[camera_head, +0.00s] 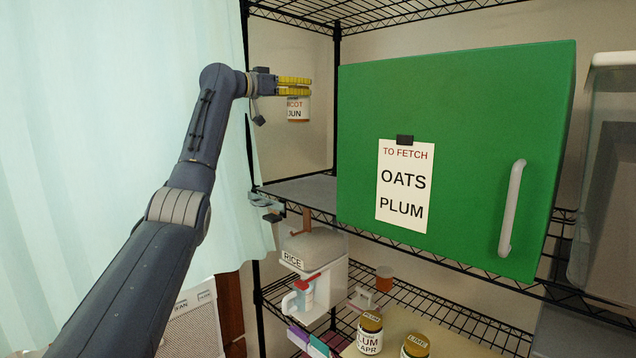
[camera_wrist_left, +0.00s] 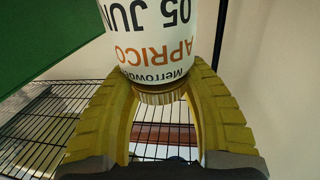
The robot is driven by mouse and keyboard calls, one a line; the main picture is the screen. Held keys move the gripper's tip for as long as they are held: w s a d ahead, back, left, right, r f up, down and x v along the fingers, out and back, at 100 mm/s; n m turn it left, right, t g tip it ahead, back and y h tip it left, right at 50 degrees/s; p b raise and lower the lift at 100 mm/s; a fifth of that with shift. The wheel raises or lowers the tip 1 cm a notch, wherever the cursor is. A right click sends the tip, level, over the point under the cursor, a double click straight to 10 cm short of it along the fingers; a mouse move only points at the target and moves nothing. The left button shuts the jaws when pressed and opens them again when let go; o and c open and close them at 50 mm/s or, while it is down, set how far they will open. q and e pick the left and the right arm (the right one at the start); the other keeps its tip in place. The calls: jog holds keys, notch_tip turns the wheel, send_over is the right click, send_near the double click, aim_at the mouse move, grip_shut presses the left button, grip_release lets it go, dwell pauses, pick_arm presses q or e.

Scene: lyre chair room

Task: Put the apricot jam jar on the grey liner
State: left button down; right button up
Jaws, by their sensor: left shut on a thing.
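The apricot jam jar (camera_head: 297,113) hangs upright from my left gripper (camera_head: 295,86), whose yellow fingers are shut around its lid. The label is partly readable, with "RICOT" and "JUN" showing. In the left wrist view the jar (camera_wrist_left: 160,35) appears upside down, with its gold lid between the fingers (camera_wrist_left: 163,100). The grey liner (camera_head: 308,188) lies on the middle shelf, left of the green box, with clear air between it and the jar above. The box hides part of the liner. My right gripper is not in view.
The green box (camera_head: 455,120) with a handle and a note stands close right of the liner. A black shelf post (camera_head: 337,90) rises behind. A wire shelf (camera_head: 350,12) spans above. A rice container (camera_head: 312,247) and a plum jar (camera_head: 369,340) are lower down. A curtain (camera_head: 100,130) hangs left.

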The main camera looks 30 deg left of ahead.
pick_arm(q)
notch_tip(320, 180, down, 20)
jog(key=shift+r, duration=0.25)
dwell(0.6)
jog(key=c, duration=0.7)
grip_release()
jog(key=shift+f, duration=0.2)
jog(key=v, duration=1.2)
jog(key=shift+r, duration=0.15)
